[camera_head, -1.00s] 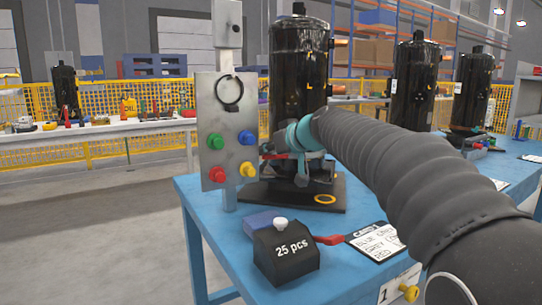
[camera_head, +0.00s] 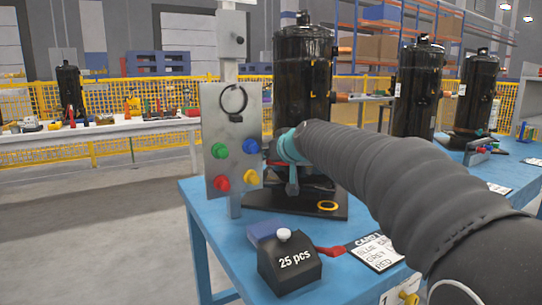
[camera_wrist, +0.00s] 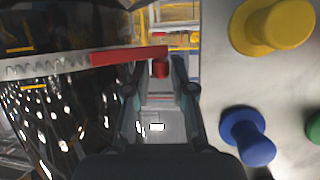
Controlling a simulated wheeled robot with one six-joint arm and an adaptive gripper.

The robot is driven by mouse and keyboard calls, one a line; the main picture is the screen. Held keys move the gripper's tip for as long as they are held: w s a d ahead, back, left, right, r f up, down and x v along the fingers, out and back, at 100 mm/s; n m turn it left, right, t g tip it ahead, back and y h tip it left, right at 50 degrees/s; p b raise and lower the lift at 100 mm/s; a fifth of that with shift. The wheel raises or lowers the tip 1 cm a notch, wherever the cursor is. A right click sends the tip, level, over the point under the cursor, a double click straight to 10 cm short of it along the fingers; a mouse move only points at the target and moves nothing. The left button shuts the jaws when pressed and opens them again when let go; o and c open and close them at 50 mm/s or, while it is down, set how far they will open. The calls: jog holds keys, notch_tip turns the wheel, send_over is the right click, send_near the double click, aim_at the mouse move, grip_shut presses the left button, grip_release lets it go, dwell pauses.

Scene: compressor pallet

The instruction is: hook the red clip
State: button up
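The red clip (camera_wrist: 120,56) is at the end of a pale ribbed strap (camera_wrist: 45,66) that runs across the front of the black compressor (camera_head: 303,85). My gripper (camera_wrist: 160,66) has its fingertips close together around the clip's small red knob and seems shut on it. In the head view my arm mostly hides the gripper and clip, near the compressor's lower part. A grey upright plate (camera_head: 218,110) stands just left, with green, blue, red and yellow knobs and a black ring. The blue knob (camera_wrist: 248,136) and yellow knob (camera_wrist: 274,26) are right of my fingers in the wrist view.
A black "25 pcs" block (camera_head: 288,265), a red-handled item (camera_head: 331,251) and a label card (camera_head: 376,252) lie on the blue table (camera_head: 235,262). A yellow ring (camera_head: 328,206) lies on the compressor's base. More compressors stand behind at right. Open floor is at left.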

jog(key=shift+o, duration=0.7)
jog(key=shift+d, duration=0.1)
jog(key=shift+a+f, duration=0.15)
jog(key=shift+a, duration=0.05)
